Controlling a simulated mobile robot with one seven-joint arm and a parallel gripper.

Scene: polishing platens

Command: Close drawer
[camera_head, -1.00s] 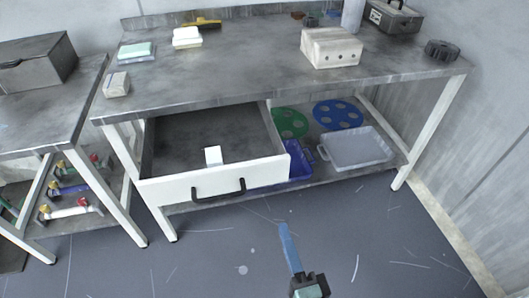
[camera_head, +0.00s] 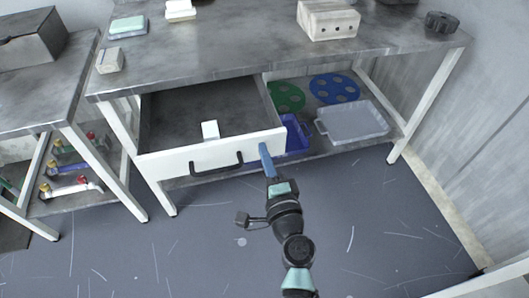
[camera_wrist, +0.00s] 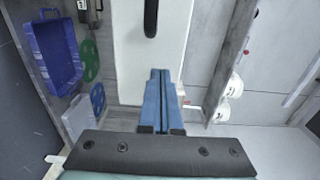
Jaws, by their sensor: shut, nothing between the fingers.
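The drawer (camera_head: 225,158) under the workbench is pulled out, with a white front and a black bar handle (camera_head: 216,168). A small white block (camera_head: 210,130) shows just behind its front panel. My gripper (camera_head: 264,150) is at the right end of the drawer front, with its blue fingers together and nothing visible between them. In the wrist view my gripper (camera_wrist: 160,76) points at the white drawer front (camera_wrist: 140,60), and the black handle (camera_wrist: 150,16) is at the top. The fingertips overlap the panel; I cannot tell whether they touch it.
The workbench (camera_head: 230,60) has a holed box (camera_head: 328,20) on top. Below it are a blue bin (camera_head: 297,136), a grey tray (camera_head: 352,124), and green (camera_head: 286,97) and blue (camera_head: 334,88) discs. A bench leg (camera_head: 158,190) stands left of the drawer. The floor in front is clear.

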